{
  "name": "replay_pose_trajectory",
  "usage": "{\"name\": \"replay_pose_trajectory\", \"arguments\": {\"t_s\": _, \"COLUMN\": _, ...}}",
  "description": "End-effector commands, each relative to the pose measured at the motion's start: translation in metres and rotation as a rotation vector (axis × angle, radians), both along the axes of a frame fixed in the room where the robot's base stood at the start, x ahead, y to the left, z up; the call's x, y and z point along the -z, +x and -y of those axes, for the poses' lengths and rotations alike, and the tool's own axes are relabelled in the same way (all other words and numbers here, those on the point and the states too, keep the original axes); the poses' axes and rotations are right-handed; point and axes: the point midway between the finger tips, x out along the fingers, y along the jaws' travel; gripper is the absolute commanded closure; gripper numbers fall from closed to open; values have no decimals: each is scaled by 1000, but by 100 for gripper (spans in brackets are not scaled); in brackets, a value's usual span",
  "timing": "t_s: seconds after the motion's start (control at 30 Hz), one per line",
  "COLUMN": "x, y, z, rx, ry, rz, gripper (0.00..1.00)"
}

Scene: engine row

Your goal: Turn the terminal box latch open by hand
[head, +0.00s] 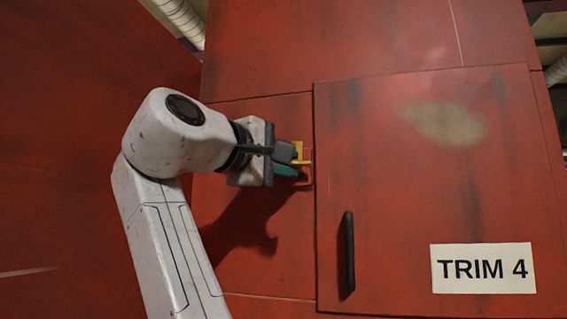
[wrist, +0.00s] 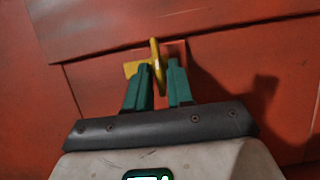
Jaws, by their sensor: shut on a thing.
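The terminal box is the red cabinet with a door (head: 400,200) on the right in the head view. The yellow latch (head: 300,150) sits at the door's left edge. In the wrist view the latch (wrist: 155,62) stands upright between the green fingers, with a yellow part reaching left behind the left finger. My gripper (head: 288,162) is at the latch in the head view. In the wrist view my gripper (wrist: 159,82) is shut on the latch. The fingers partly hide its lower part. The door looks flush with the cabinet.
A black vertical handle (head: 347,253) is on the door, lower right of the latch. A white label reading TRIM 4 (head: 483,268) is at the door's lower right. A red wall (head: 70,150) fills the left side. Pipes (head: 182,20) show at the top left.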

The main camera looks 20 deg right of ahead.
Motion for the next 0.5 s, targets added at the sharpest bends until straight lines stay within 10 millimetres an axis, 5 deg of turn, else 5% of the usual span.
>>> {"name": "replay_pose_trajectory", "arguments": {"t_s": 0.5, "x": 0, "y": 1, "z": 3, "rx": -1, "ry": -33, "rz": -25, "gripper": 100}}
